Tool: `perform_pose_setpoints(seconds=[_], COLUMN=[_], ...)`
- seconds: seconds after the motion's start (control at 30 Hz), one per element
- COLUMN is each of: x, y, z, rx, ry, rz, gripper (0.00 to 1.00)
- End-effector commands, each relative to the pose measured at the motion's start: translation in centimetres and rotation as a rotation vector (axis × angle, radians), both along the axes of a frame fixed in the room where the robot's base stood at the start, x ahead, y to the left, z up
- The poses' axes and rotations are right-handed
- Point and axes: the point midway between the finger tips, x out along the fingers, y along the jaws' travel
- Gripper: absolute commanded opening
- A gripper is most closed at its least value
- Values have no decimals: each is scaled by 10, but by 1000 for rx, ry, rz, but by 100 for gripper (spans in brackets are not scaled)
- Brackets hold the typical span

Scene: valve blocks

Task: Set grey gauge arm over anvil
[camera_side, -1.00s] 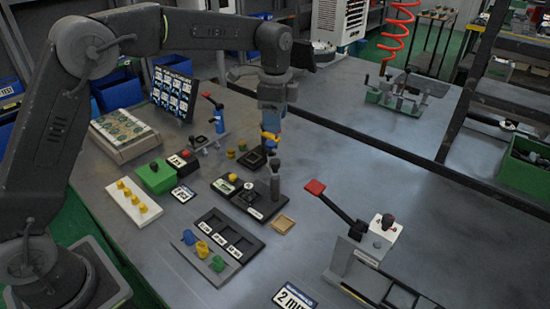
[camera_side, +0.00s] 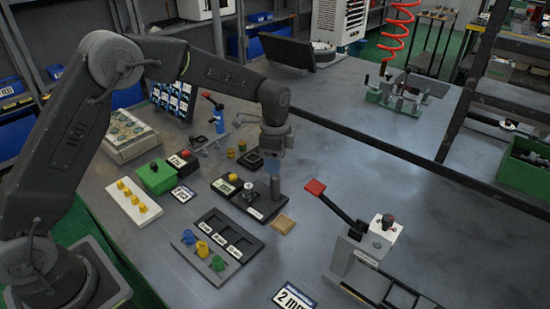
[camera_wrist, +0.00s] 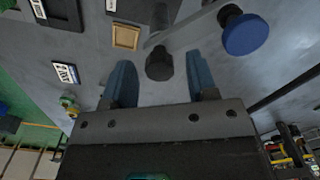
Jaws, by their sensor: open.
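My gripper (camera_wrist: 161,85) points down with its two blue fingers apart. In the wrist view, a dark upright post (camera_wrist: 159,66) stands between the fingers, with a visible space on each side. The grey gauge arm (camera_wrist: 190,21) runs from by this post to the upper right, toward a black knob and a blue disc (camera_wrist: 245,34). In the side view, my gripper (camera_side: 274,168) is at the top of the post (camera_side: 275,189), at the right corner of a black base (camera_side: 262,212). A small grey round piece (camera_side: 249,190) shows on this base; I cannot tell whether it is the anvil.
A wooden tray (camera_side: 283,225) lies in front of the post. A red-handled lever clamp (camera_side: 335,203) stands to the right. A black slotted tray (camera_side: 228,237) and coloured valve pieces (camera_side: 203,250) are in front.

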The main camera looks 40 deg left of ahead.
Motion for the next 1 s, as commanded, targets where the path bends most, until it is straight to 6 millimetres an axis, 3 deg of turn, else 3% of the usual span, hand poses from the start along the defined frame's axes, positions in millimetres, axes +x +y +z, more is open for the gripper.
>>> perform_pose_setpoints(seconds=[0.07, 0.6, 1.0], x=[0, 0, 0], y=[0, 0, 0], z=[0, 0, 1], rx=[0, 0, 0], ry=[0, 0, -1], rz=[0, 0, 20], gripper=[51, 0, 0])
